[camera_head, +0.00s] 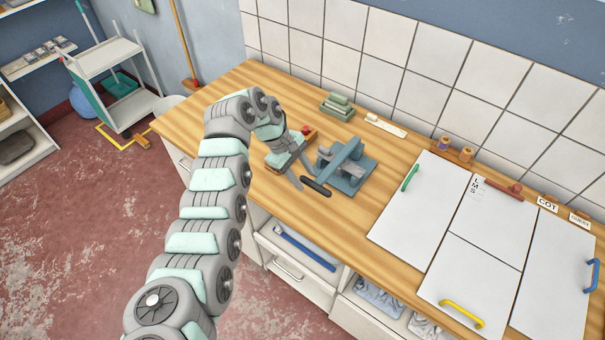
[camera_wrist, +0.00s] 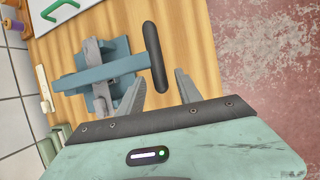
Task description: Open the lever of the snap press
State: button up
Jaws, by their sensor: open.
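The snap press (camera_head: 347,172) is a blue-grey device on the wooden worktop. Its lever (camera_head: 338,162) ends in a dark, rounded crossbar handle (camera_head: 316,187) near the front edge. My gripper (camera_head: 302,174) is open and empty, just left of the handle. In the wrist view the press (camera_wrist: 97,90) lies beyond the fingers, and the lever (camera_wrist: 100,74) runs across to the black handle (camera_wrist: 155,55). My gripper (camera_wrist: 160,88) shows both fingers apart there, with the handle's near end appearing in the gap between the tips. I cannot tell whether they touch.
A small block with a red knob (camera_head: 307,131) sits behind my gripper. Stacked green blocks (camera_head: 338,106) and a white strip (camera_head: 385,125) lie near the tiled wall. White panels with green (camera_head: 410,178), yellow (camera_head: 462,314) and blue (camera_head: 593,275) handles cover the right. Open shelves are below.

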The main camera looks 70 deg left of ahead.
jog(key=shift+c, duration=0.2)
grip_shut()
dwell(1.1)
